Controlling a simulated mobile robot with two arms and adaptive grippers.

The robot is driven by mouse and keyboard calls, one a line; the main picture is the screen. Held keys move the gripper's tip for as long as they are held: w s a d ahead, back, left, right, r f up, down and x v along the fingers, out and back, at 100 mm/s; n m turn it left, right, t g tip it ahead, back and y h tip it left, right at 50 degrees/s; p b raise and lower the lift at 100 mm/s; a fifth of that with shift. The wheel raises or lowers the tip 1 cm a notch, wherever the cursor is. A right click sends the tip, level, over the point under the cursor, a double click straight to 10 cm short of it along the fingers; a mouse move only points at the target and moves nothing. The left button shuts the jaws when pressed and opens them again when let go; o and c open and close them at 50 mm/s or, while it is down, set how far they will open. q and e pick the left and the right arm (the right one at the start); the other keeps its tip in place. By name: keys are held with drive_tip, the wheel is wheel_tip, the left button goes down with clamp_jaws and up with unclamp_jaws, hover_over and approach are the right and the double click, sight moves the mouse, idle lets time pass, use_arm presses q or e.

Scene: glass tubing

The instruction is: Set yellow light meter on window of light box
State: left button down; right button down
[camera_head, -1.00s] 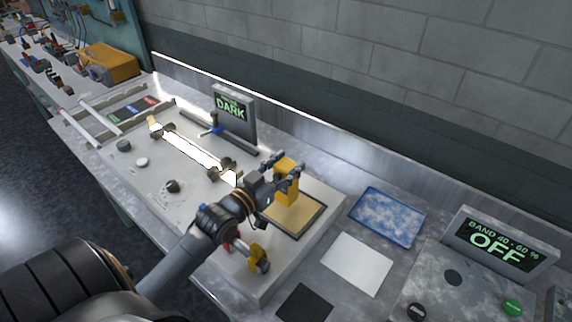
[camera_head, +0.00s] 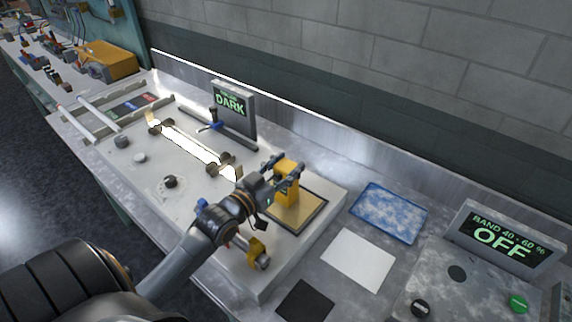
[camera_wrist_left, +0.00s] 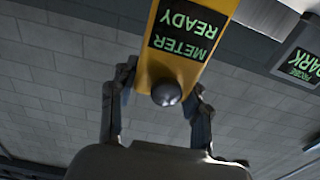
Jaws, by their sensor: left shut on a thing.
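The yellow light meter (camera_head: 287,190) is upright in my left gripper (camera_head: 284,171), over the back left part of the window (camera_head: 304,213). The window is a tan panel with a dark frame at the right end of the white light box (camera_head: 262,287). I cannot tell whether the meter's base touches it. The left wrist view shows the meter (camera_wrist_left: 188,62) between the gripper's two fingers (camera_wrist_left: 163,92), with green "METER READY" text and a grey round knob. My left arm hides part of the box. My right gripper is out of view.
A display reading DARK (camera_head: 232,101) stands behind a glowing tube (camera_head: 190,143) on the box. To the right lie a blue tray (camera_head: 388,212), a white sheet (camera_head: 357,259) and a black square (camera_head: 305,301). A panel reading BAND 40-60% OFF (camera_head: 500,240) stands at far right.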

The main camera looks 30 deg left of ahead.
use_arm(q)
drive_tip(key=c, duration=0.6)
unclamp_jaws()
drive_tip(key=shift+o, duration=0.2)
wheel_tip(320, 180, up, 10)
drive_tip(key=shift+s, duration=0.1)
